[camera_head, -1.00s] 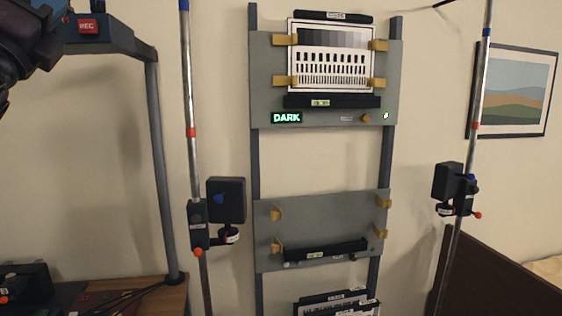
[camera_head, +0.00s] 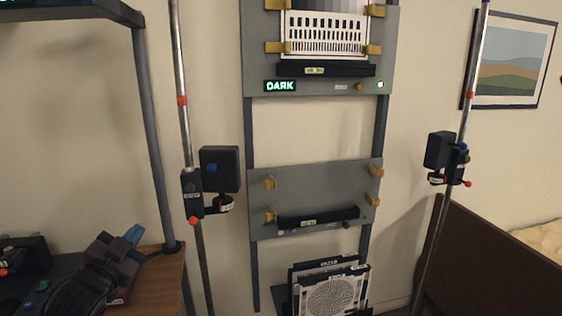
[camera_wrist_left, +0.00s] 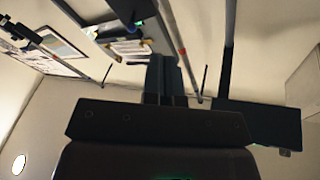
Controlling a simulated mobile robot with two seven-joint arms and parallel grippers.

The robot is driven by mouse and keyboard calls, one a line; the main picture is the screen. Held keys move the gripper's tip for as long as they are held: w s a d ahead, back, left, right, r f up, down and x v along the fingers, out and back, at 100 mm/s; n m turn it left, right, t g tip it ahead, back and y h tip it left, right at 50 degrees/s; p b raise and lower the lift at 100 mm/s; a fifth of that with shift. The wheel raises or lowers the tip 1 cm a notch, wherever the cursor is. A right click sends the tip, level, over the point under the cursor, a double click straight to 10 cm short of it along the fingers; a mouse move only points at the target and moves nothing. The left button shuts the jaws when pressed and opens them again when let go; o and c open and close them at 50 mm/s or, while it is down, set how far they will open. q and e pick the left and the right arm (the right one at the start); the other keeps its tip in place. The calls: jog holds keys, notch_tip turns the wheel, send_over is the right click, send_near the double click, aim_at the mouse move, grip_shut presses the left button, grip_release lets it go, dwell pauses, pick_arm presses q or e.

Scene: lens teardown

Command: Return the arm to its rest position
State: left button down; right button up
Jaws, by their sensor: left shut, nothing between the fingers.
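My left arm comes in at the lower left of the head view. Its left gripper (camera_head: 131,236) points up and to the right, over the wooden desk's edge, with blue at its tips. In the left wrist view the gripper (camera_wrist_left: 165,72) has its two dark fingers together, with nothing between them. It holds no object and is apart from the rack and the stands. My right gripper is in neither view.
A grey rack carries an upper panel (camera_head: 320,88) with a test chart (camera_head: 325,45) and an empty lower panel (camera_head: 320,180). Framed plates (camera_head: 332,297) stand below. Poles with black lamps (camera_head: 220,170) (camera_head: 440,150) flank it. The wooden desk (camera_head: 165,280) is at left.

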pick_arm(q)
jog(key=s+f+n+g+y, duration=0.1)
jog(key=s+f, duration=0.2)
jog(key=f, duration=0.4)
jog(key=s+d+f+n+g, duration=0.1)
jog(key=s+f+n, duration=0.15)
jog(key=f, duration=0.35)
jog(key=s+f+n+g+y, duration=0.1)
jog(key=s+f, duration=0.3)
jog(key=f, duration=0.3)
jog(key=s+f+n+g, duration=0.1)
jog(key=s+f+g, duration=0.1)
jog(key=s+f, duration=0.5)
jog(key=s+d+f+n+g+y, duration=0.1)
jog(key=s+f+n+g, duration=0.1)
jog(key=s+f, duration=0.5)
jog(key=s, duration=0.3)
jog(key=shift+d+g, duration=0.3)
jog(key=shift+g, duration=0.1)
